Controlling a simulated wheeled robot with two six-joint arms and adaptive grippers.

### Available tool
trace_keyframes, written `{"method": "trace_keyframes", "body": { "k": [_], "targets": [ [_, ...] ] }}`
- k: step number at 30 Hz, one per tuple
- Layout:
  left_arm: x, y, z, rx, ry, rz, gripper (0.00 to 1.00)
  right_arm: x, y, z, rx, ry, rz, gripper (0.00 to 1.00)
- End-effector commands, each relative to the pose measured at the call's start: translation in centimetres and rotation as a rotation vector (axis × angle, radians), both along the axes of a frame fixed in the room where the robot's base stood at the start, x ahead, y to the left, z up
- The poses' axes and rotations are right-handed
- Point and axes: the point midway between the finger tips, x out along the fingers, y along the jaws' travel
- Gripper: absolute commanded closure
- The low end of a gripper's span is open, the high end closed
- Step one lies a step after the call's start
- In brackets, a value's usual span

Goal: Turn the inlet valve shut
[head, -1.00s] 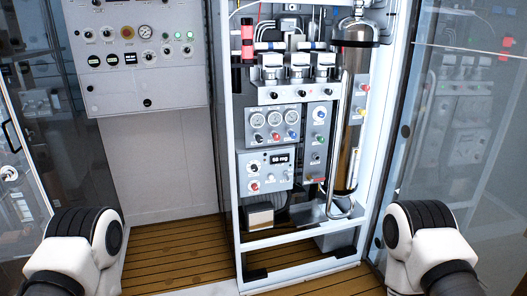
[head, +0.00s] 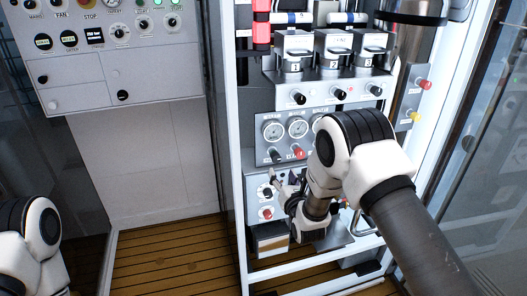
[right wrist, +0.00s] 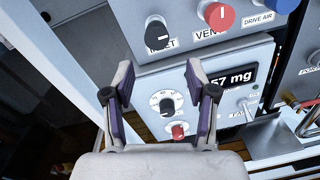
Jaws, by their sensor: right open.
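The inlet valve is a black knob (right wrist: 157,33) with a white pointer line, above a partly readable "INLET" label in the right wrist view. In the head view this black knob (head: 276,156) sits below the left gauge, left of a red knob. My right gripper (right wrist: 160,85) is open and empty. Its fingers point at the panel, below the inlet knob and in front of the lower box with a dial, and do not touch the knob. In the head view the right gripper (head: 281,183) is partly hidden by its own arm. My left gripper is out of view.
The red vent knob (right wrist: 216,14) is close to the right of the inlet knob. A blue drive air knob (right wrist: 282,3) is further right. Below are a dial knob (right wrist: 162,103), a red button (right wrist: 178,130) and a display (right wrist: 229,79). The cabinet's white frame post (head: 237,200) stands left.

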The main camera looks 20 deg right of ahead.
Motion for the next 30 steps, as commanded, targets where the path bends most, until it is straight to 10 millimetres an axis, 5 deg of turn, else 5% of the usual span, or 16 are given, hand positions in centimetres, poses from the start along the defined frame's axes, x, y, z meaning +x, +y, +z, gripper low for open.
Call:
{"method": "trace_keyframes", "body": {
  "k": [15,24,29,30],
  "targets": [
    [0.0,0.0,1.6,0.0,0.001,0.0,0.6,7.4,-0.1,0.7,0.002,-0.007,0.0,0.43],
    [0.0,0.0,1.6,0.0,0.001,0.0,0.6,7.9,-0.1,0.7,0.002,-0.006,0.0,0.43],
    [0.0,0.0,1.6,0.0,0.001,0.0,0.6,7.9,-0.1,0.6,0.002,-0.006,0.0,1.0],
    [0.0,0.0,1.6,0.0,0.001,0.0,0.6,7.9,-0.1,0.6,0.002,-0.006,0.0,1.0]
  ]
}}
